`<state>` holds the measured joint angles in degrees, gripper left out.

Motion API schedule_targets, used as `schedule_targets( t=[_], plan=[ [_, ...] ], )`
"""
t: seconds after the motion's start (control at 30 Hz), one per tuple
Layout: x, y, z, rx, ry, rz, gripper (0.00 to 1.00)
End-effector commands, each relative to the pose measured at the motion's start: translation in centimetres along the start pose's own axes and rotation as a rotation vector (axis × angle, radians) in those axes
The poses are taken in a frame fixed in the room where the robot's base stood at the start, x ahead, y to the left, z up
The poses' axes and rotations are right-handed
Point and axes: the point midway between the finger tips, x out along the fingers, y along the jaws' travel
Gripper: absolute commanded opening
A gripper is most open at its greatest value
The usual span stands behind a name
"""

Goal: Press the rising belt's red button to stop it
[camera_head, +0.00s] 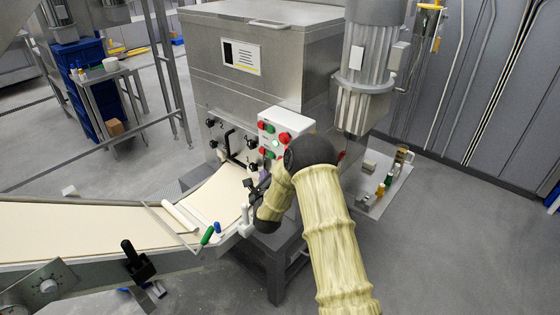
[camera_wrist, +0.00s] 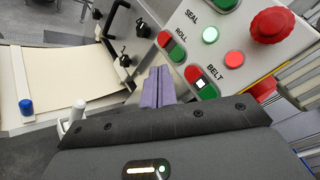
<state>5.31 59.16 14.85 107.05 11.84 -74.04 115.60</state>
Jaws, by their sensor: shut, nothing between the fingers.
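The white control panel (camera_head: 297,123) on the steel machine also shows in the wrist view (camera_wrist: 285,55). In the wrist view, a red button (camera_wrist: 192,74) and a green button (camera_wrist: 208,91) sit beside the BELT label, with a small white lit square between them. My gripper (camera_wrist: 159,70) is shut and empty, its purple fingers pointing at the panel's lower left edge. The fingertips appear left of the BELT red button; I cannot tell the gap in depth. In the head view, my arm partly hides the panel and my gripper (camera_head: 253,170).
A ROLL button pair (camera_wrist: 170,45), a lit green button (camera_wrist: 210,34), another red button (camera_wrist: 234,58) and a big red mushroom button (camera_wrist: 270,25) are close by. Black clamp knobs (camera_wrist: 140,29) stand left of the fingers. A belt with a pale sheet (camera_head: 80,230) leads to the machine.

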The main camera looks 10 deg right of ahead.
Motion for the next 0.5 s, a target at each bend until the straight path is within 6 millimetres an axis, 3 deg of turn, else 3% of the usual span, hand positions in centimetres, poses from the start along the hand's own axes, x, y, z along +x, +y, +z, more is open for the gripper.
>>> schedule_targets(
  t=[0.5],
  plan=[
    [3.9,-2.7,-2.9,0.0,0.0,-0.001,0.0]
  ],
)
